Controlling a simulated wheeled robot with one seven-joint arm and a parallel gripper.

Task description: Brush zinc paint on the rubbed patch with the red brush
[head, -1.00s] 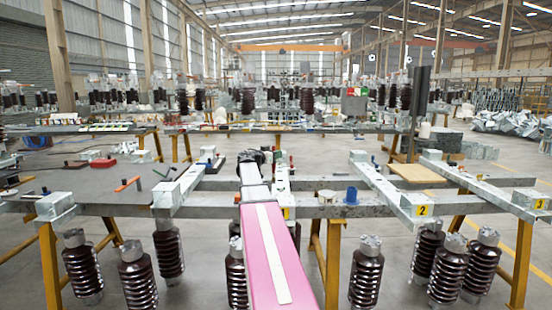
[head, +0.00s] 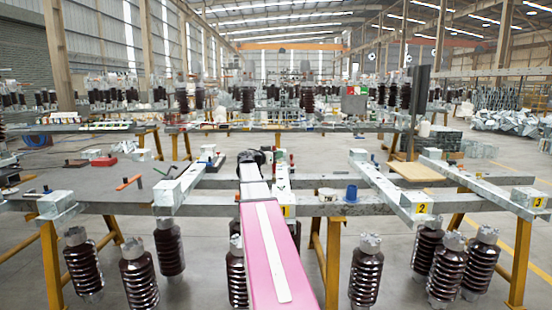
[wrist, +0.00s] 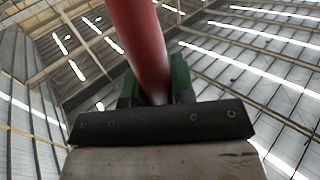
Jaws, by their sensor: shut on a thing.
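In the wrist view my gripper (wrist: 155,88) is shut on a thick red handle (wrist: 140,38), which I take to be the red brush. The handle stands between the green jaw pads and runs up out of the picture; its bristles are not in view. The jaws are hidden there. I cannot make out the rubbed patch or any zinc paint on it. A blue cup (head: 351,194) stands on the cross beam; its contents cannot be seen.
Beams marked 2 (head: 422,208) and 3 (head: 538,203) lie to the right. A tan board (head: 417,172) lies behind. A dark table (head: 85,180) at left holds an orange-handled tool (head: 129,183) and a red block (head: 104,162).

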